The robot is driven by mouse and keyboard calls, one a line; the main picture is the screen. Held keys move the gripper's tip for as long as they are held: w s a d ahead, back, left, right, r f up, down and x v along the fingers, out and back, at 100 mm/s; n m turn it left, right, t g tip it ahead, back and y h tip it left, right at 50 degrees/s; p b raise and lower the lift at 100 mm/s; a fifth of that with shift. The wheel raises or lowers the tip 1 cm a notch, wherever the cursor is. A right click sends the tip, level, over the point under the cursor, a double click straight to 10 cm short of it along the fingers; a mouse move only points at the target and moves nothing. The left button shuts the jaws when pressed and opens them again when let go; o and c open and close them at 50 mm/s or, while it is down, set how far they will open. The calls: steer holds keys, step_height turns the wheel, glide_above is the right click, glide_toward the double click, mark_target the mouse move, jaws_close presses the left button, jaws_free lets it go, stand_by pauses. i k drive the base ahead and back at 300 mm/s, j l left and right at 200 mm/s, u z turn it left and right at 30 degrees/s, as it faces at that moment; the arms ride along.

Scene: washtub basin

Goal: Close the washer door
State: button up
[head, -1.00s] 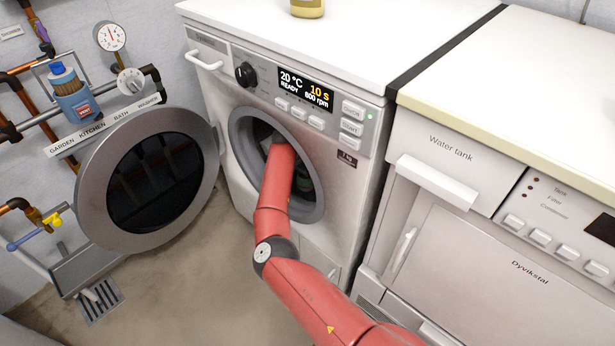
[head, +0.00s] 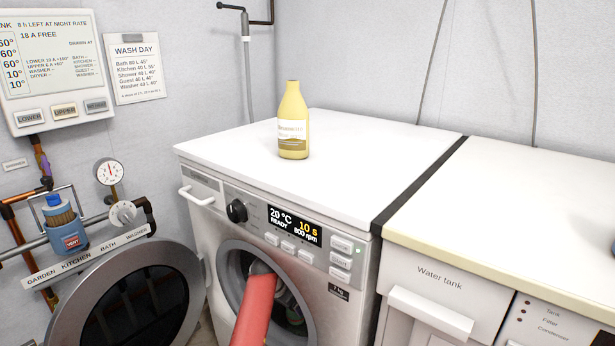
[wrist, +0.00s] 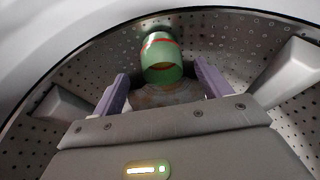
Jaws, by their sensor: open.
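The washer (head: 215,230) stands in the middle, with its display reading 20 °C, READY, 10 s and 800 rpm. Its round door (head: 68,313) is swung wide open to the left, with a grey ring and dark glass. My red arm reaches through the round opening into the drum. In the wrist view, my gripper (wrist: 163,92) is inside the perforated drum (wrist: 215,50), its two purple fingers apart. A green rolled item with a red and white band (wrist: 160,62) lies just ahead, between or beyond the fingertips; I cannot tell whether they touch it.
A yellow bottle (head: 293,122) stands on the washer top. A dryer with a water tank drawer (head: 440,285) stands close on the right. Pipes, a gauge (head: 110,172) and a blue canister (head: 64,228) are on the wall at left, behind the door.

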mark_target(133, 295)
steer(key=k+j, duration=1.15)
steer(key=j, duration=0.15)
